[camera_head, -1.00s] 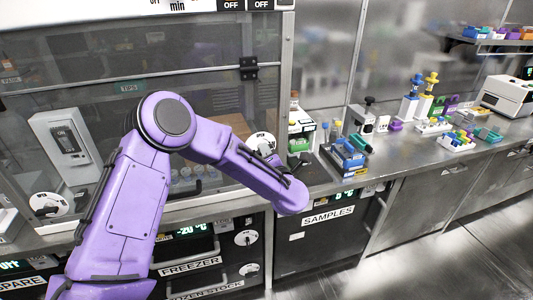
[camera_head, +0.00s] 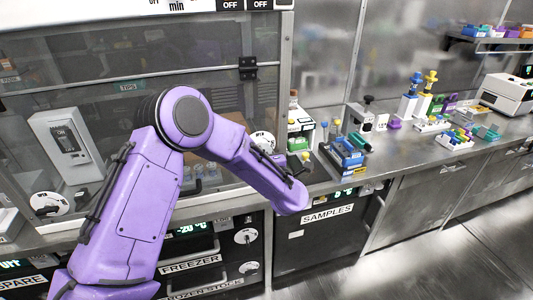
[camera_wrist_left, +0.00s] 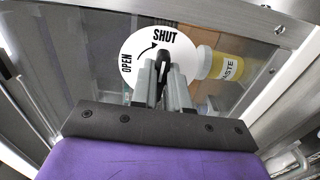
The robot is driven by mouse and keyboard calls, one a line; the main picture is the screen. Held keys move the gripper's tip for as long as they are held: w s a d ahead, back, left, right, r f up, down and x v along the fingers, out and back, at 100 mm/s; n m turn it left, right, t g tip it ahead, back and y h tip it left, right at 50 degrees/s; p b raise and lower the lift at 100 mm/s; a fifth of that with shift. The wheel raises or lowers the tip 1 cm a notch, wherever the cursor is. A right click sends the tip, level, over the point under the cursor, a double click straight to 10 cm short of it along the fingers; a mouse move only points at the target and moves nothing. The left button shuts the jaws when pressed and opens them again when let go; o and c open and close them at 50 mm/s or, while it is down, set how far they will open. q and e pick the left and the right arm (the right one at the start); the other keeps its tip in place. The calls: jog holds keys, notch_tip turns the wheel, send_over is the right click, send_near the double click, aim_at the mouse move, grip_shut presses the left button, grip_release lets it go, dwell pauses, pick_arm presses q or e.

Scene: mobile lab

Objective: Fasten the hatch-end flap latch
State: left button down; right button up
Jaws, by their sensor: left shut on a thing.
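A white round latch dial (camera_wrist_left: 150,52) marked OPEN and SHUT, with a curved arrow from OPEN to SHUT, faces my left wrist camera. It also shows in the head view (camera_head: 263,141), partly covered by my purple forearm. My left gripper (camera_wrist_left: 166,84) is shut on the dial's dark knob (camera_wrist_left: 162,58), which stands roughly upright in the wrist view, near the SHUT word. The fingers hide part of the knob, so its exact angle is hard to tell. In the head view my left forearm mostly hides the fingers. My right gripper is out of view.
A yellow-labelled WASTE bottle (camera_wrist_left: 222,66) is beside the dial, behind the clear panel. Another dial (camera_head: 48,203) is at the hood's left. A blue rack (camera_head: 346,157) and bottles (camera_head: 300,132) stand on the counter to the right. Freezer drawers (camera_head: 190,262) lie below.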

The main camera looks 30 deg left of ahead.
pick_arm(q)
jog(key=c, duration=1.1)
grip_release()
jog(key=shift+d, duration=0.1)
jog(key=b+v, duration=0.3)
jog(key=v, duration=0.7)
jog(key=shift+s+d, duration=0.1)
jog(key=shift+d, duration=0.1)
